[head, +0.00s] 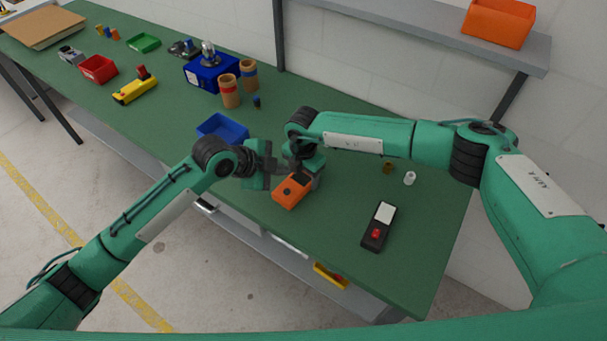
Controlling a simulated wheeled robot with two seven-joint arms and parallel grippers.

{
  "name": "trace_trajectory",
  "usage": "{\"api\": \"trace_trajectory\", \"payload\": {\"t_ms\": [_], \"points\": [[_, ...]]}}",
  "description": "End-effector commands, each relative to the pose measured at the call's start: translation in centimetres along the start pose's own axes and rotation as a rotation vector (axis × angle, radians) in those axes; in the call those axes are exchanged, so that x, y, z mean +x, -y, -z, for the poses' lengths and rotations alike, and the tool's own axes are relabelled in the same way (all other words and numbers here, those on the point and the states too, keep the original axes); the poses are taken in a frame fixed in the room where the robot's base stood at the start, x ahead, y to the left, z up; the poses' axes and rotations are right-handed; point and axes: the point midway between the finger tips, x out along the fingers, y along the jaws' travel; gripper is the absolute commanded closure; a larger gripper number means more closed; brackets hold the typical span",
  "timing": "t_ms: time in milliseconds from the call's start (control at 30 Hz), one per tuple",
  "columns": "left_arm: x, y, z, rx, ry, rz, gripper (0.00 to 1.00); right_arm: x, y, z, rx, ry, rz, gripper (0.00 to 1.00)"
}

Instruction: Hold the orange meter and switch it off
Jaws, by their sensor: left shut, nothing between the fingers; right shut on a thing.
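The orange meter (290,191) is near the front edge of the green table, in the middle of the head view. It has a dark round knob on its face. My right gripper (304,178) is shut on the meter at its far right end; the fingers are partly hidden by the wrist. My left gripper (264,172) is shut and empty, just left of the meter. I cannot tell whether the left fingertips touch it. The switch position is too small to read.
A black device with a red button (376,234) lies right on the table (335,245). A white cylinder (409,178) and a small brown one (387,168) stand behind it. A blue bin (222,129) is behind my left wrist. Two brown cups (229,92) and a blue box (205,73) stand farther back.

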Motion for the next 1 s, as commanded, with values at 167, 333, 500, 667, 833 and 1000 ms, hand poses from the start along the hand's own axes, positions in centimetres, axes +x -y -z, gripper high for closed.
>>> {"api": "trace_trajectory", "payload": {"t_ms": [167, 333, 500, 667, 833, 1000], "points": [[0.0, 0.0, 0.0, 0.0, 0.0, 0.0, 1.0, 0.0, 0.0, 0.0, 0.0, 0.0, -0.001, 0.67], [0.0, 0.0, 0.0, 0.0, 0.0, 0.0, 1.0, 0.0, 0.0, 0.0, 0.0, 0.0, -0.001, 0.23], [0.0, 0.0, 0.0, 0.0, 0.0, 0.0, 1.0, 0.0, 0.0, 0.0, 0.0, 0.0, 0.0, 0.13], [0.0, 0.0, 0.0, 0.0, 0.0, 0.0, 1.0, -0.1, 0.0, 0.0, 0.0, 0.0, 0.0, 0.13], [0.0, 0.0, 0.0, 0.0, 0.0, 0.0, 1.0, -1.6, -0.1, -0.1, 0.0, 0.0, -0.003, 0.13], [0.0, 0.0, 0.0, 0.0, 0.0, 0.0, 1.0, -5.0, -0.1, -0.1, -0.001, 0.002, -0.004, 0.13]]}}
